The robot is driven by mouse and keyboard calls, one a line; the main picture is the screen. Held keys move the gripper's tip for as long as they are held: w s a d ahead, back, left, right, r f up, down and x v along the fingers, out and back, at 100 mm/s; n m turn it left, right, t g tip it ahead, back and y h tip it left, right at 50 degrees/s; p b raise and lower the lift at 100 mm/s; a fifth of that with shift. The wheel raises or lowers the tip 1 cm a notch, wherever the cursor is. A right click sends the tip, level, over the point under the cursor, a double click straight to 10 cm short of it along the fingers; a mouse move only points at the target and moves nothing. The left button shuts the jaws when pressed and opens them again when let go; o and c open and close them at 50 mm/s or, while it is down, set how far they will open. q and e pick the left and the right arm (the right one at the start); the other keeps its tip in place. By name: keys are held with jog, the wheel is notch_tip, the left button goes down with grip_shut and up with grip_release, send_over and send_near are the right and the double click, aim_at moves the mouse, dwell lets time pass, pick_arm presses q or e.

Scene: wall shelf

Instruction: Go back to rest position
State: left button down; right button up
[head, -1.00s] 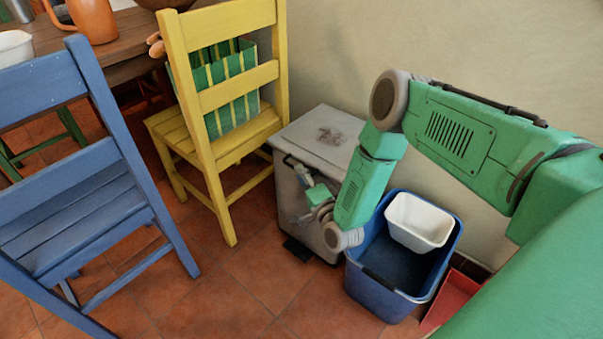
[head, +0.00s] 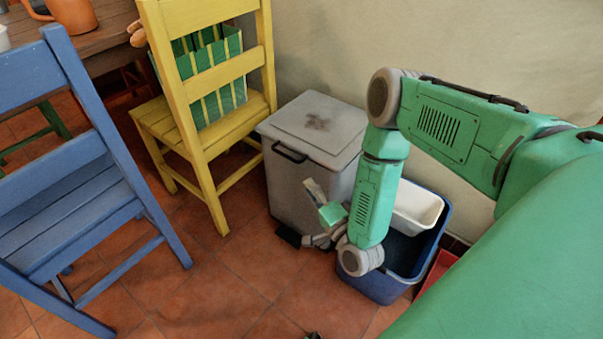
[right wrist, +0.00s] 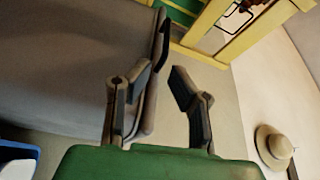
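My right gripper (head: 313,188) hangs low in front of the grey lidded bin (head: 285,185) in the head view, to the right of its dark handle (head: 289,152). In the right wrist view my right gripper (right wrist: 160,82) shows its two fingers well apart, with nothing held between them. The bin's lid (head: 315,125) lies flat on top. My left gripper cannot be made out in the head view.
A blue bin (head: 385,289) with a white tub (head: 416,209) stands right of the grey bin, partly behind my right arm. A yellow chair (head: 210,77) and a blue chair (head: 80,205) stand to the left. Tiled floor (head: 230,285) is clear in front.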

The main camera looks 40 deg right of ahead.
jog(key=shift+s, duration=0.65)
jog(key=s+a+f+n+g+y, duration=0.4)
jog(key=s+a+f+n+g, duration=0.3)
jog(key=s+a+n+g, duration=0.3)
jog(key=s+d+r+n+g+h, duration=0.25)
jog(key=s+n+g, duration=0.5)
jog(key=s, duration=0.65)
notch_tip(320, 180, up, 18)
jog(key=p, duration=1.8)
jog(key=shift+s+d, duration=0.2)
jog(key=shift+d, duration=0.15)
